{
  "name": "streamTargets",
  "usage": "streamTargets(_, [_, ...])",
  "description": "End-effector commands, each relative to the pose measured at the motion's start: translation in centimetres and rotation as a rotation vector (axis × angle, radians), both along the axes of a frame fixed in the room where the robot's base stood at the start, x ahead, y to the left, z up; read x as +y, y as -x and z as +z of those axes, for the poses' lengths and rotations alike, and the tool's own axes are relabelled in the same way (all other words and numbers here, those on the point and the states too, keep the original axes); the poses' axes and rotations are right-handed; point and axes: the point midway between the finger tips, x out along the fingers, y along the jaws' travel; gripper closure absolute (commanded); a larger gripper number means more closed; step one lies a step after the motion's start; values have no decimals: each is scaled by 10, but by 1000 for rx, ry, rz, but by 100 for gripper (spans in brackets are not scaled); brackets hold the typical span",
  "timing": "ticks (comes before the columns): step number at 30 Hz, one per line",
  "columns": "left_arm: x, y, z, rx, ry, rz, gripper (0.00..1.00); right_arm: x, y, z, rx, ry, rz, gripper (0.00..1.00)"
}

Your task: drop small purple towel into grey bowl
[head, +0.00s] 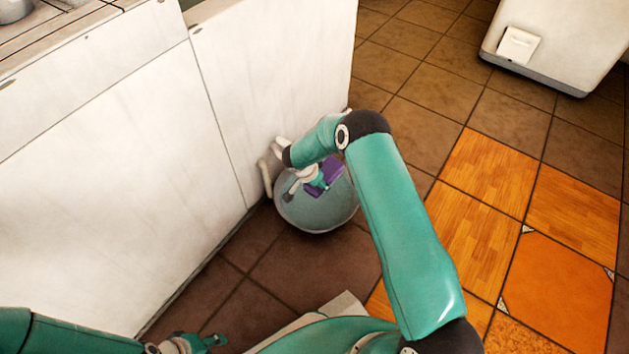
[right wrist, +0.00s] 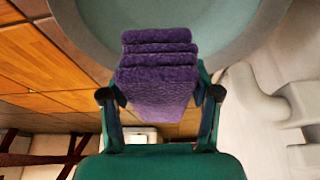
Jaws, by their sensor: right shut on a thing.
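The small purple towel (head: 335,170) is folded in layers. It also shows in the right wrist view (right wrist: 157,50), squeezed between the two fingers. My right gripper (head: 319,184) is shut on it. In the head view, gripper and towel overlap the opening of the grey bowl (head: 312,216), which is round and stands low by the white cabinet; their height over it is hard to judge. In the right wrist view the bowl (right wrist: 225,18) fills the top, behind the towel. My left gripper (head: 214,341) is at the bottom left, away from the bowl; its opening is unclear.
The white cabinet wall (head: 110,180) runs along the left, close to the bowl. A pale pipe (head: 266,175) stands between them. Brown tiles (head: 320,265) and orange wood-patterned tiles (head: 480,190) cover the open floor. A white block-shaped unit (head: 560,40) is at the back right.

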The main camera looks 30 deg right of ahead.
Motion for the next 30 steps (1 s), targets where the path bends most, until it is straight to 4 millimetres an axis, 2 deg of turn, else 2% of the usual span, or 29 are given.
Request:
streamTargets(6, [0,0,-6,0,0,0,60,0,-1,-20,-2,0,2,74])
streamTargets(17, [0,0,-6,0,0,0,60,1,-1,-24,-1,1,3,74])
streamTargets(18, [0,0,-6,0,0,0,60,1,-1,-24,-1,1,3,37])
streamTargets(23, [0,0,-6,0,0,0,60,1,-1,-24,-1,1,3,10])
streamTargets(30, [0,0,-6,0,0,0,60,1,-1,-24,-1,1,3,9])
